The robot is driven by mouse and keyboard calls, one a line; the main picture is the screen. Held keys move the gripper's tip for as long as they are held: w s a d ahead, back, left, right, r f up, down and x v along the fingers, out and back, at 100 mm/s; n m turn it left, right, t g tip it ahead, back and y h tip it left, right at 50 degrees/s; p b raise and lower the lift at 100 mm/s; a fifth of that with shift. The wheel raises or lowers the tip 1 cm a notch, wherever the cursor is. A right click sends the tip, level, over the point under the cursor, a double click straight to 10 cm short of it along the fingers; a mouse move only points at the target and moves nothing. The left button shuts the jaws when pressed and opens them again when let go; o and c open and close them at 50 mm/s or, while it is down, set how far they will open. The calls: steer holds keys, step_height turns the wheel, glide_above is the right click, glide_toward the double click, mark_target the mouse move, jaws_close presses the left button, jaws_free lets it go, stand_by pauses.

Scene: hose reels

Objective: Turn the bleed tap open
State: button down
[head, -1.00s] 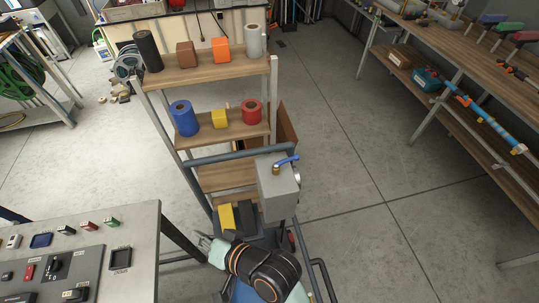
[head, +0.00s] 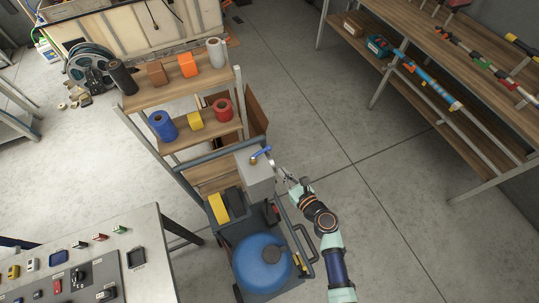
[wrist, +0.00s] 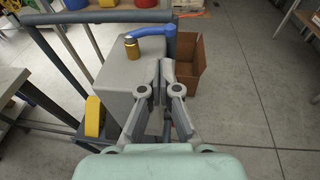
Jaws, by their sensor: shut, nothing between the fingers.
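The bleed tap (head: 261,153) has a blue lever on a brass stem, on top of a grey box (head: 256,180) on a cart. In the wrist view the blue lever (wrist: 151,30) points right from the brass stem (wrist: 131,47), with its end bent down near a dark rail. My gripper (head: 281,173) is to the right of the box, close to the lever's end. In the wrist view my gripper (wrist: 160,70) is shut and empty, its fingertips just below the lever in the picture. I cannot tell whether they touch the box side.
The cart carries a blue tank (head: 262,262) and a yellow block (head: 235,202). A dark pipe rail (head: 213,155) runs behind the box. A cardboard box (wrist: 188,65) stands beyond it. A panel table (head: 141,232) is at left.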

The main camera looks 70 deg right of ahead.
mark_target(261, 152)
steer(key=b+x, duration=0.2)
steer(key=x, duration=0.8)
steer(key=shift+w, duration=0.1)
steer(key=shift+d, duration=0.2)
